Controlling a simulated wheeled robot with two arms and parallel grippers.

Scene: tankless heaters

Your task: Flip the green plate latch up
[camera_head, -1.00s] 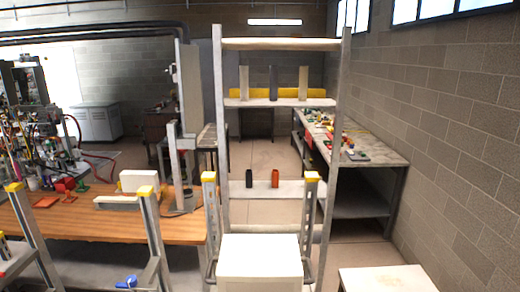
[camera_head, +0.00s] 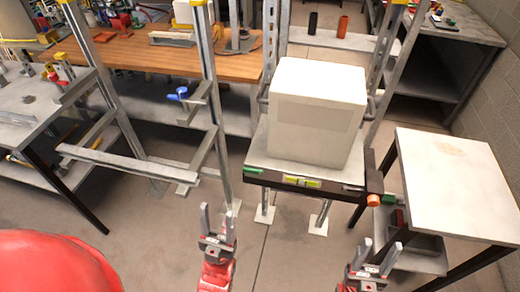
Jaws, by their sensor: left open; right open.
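A stand with a dark front edge holds a white box (camera_head: 318,112). A small green piece (camera_head: 254,171) sits at the left end of this edge, and a yellow-green piece (camera_head: 298,182) sits at its middle. Another green piece (camera_head: 388,199) is at the right, beside an orange knob (camera_head: 374,201). I cannot tell which green piece is the plate latch or how it is set. My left gripper (camera_head: 218,218) is open and empty, below and left of the stand. My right gripper (camera_head: 379,248) is open and empty, below and right of the stand's front. Neither touches anything.
A pale-topped table (camera_head: 462,180) stands close on the right. A metal frame with a blue handle (camera_head: 180,93) is at the left. A wooden bench (camera_head: 150,62) stands behind. Bare floor (camera_head: 150,250) is free in front.

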